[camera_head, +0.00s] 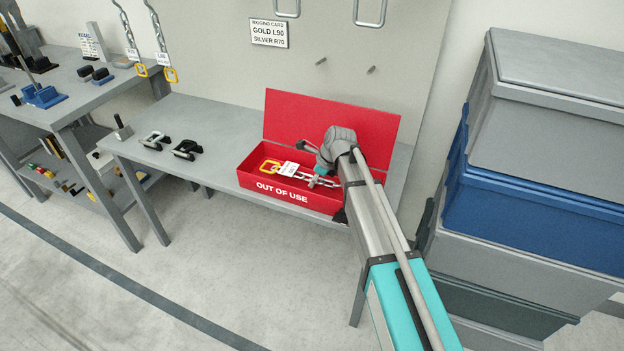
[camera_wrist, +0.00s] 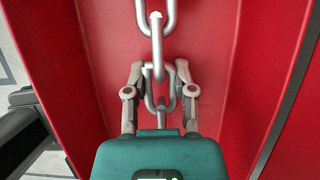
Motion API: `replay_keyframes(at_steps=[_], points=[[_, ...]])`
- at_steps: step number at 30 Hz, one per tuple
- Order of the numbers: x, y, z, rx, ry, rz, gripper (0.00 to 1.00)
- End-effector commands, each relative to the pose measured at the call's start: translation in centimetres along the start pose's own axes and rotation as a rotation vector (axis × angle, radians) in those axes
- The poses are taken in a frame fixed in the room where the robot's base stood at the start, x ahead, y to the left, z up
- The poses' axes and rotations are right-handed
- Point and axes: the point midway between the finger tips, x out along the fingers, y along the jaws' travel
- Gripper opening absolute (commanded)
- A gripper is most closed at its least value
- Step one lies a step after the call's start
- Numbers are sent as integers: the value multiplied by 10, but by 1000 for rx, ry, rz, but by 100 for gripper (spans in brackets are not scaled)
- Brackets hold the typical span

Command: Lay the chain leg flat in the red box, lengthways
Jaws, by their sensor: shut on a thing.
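The chain leg (camera_head: 322,181) is silver with a yellow end link (camera_head: 270,166) and a white tag (camera_head: 289,168). It lies lengthways within the open red box (camera_head: 252,192), with the yellow link toward the left end. In the wrist view the silver chain links (camera_wrist: 156,24) run down between the red walls to my gripper (camera_wrist: 160,92). My gripper is shut on a link, one finger on each side. In the head view my wrist and arm hide the box's right part. Whether the held end touches the box floor cannot be told.
The red lid (camera_head: 325,122) stands open behind the box. Black and silver shackles (camera_head: 186,149) sit on the grey bench (camera_head: 205,118) to the left. Two tagged chains hang at the upper left. Stacked grey and blue crates (camera_head: 535,180) stand close on the right.

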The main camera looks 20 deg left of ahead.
Motion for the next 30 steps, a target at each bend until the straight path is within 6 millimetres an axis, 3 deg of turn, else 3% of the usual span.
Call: replay_keyframes(at_steps=[11,12,18,30], points=[[1,0,0,0,-2,0,0],[1,0,0,0,-2,0,41],[1,0,0,0,-1,0,74],[0,0,0,-1,1,0,74]])
